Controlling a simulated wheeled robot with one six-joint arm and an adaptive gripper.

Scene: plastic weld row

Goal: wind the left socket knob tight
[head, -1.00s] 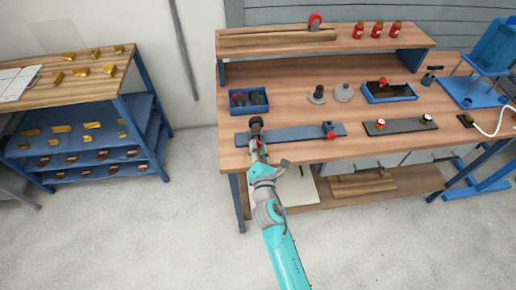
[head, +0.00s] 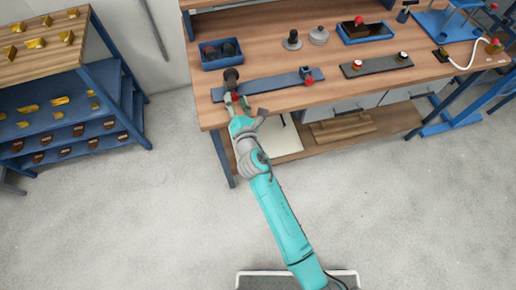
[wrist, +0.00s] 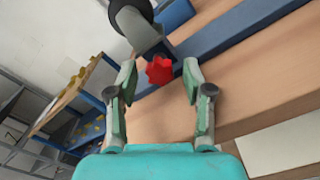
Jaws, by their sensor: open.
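The left socket (head: 231,76), a dark round piece on a blue block, stands at the left end of a blue rail (head: 268,87). It also shows at the top of the wrist view (wrist: 135,20). Its red lobed knob (wrist: 159,70) sticks out of the block's near side. My gripper (head: 236,102) is at this knob, at the bench's front left. In the wrist view its two fingers (wrist: 160,78) are open, one on each side of the knob, with visible gaps. The right socket (head: 306,73) with a red knob sits at the rail's other end.
A blue bin (head: 221,54) stands behind the left socket. A dark plate (head: 376,65) with two knobs lies to the right. Round grey parts (head: 318,36) and a blue tray (head: 366,32) stand behind. A shelf rack (head: 70,110) is at left. Floor in front is clear.

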